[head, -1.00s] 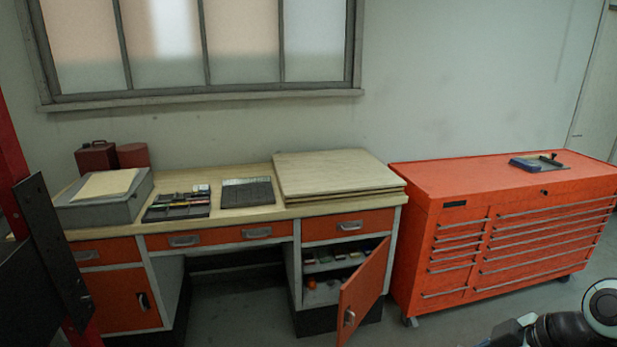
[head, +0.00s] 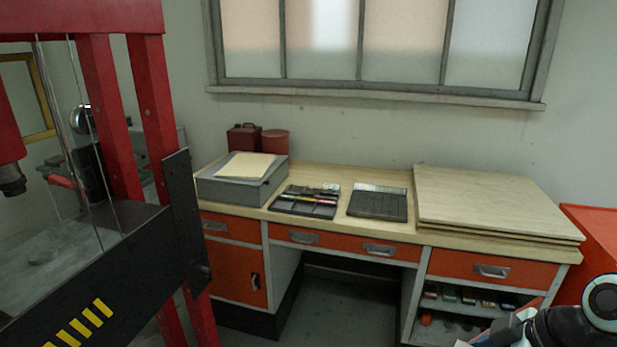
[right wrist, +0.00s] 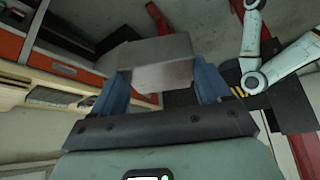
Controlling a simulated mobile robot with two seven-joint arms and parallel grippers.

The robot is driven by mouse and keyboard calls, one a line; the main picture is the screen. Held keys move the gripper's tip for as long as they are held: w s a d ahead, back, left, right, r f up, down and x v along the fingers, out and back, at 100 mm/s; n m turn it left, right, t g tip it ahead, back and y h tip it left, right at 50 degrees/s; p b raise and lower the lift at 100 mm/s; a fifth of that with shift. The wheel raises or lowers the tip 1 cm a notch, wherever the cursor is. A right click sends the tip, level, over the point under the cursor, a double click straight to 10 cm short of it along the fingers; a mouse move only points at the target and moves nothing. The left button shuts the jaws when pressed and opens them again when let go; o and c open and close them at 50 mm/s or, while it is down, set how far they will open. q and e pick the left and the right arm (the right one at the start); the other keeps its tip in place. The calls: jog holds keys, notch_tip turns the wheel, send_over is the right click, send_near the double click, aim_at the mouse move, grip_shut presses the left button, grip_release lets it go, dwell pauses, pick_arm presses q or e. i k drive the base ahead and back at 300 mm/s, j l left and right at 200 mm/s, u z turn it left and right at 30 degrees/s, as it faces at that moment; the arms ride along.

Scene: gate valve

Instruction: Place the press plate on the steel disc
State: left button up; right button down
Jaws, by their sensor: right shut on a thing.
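The press plate (right wrist: 150,50), a grey metal block, is held between the two blue fingers of my right gripper (right wrist: 162,75) in the right wrist view. The gripper is shut on it. In the head view only a dark and white part of my right arm shows in the lower right corner, and the plate is out of that picture. A small flat round disc, seemingly the steel disc (head: 43,257), lies on the grey bed of the red press at the left. It is far from the plate. My left gripper is not seen.
The red press frame (head: 150,120) stands at the left, with a dark striped beam (head: 120,285) across its front. A workbench (head: 345,235) with a grey box (head: 240,188), trays and boards (head: 490,205) fills the middle. An orange cabinet (head: 598,235) is at the right edge.

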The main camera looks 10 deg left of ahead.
aim_at(41, 252)
jog(key=i+j+u, duration=0.1)
jog(key=i+u, duration=0.15)
jog(key=u, duration=0.2)
jog(key=i+u, duration=0.25)
jog(key=u, duration=0.2)
jog(key=i+j+z, duration=0.15)
jog(key=i, duration=0.25)
jog(key=z, duration=6.5)
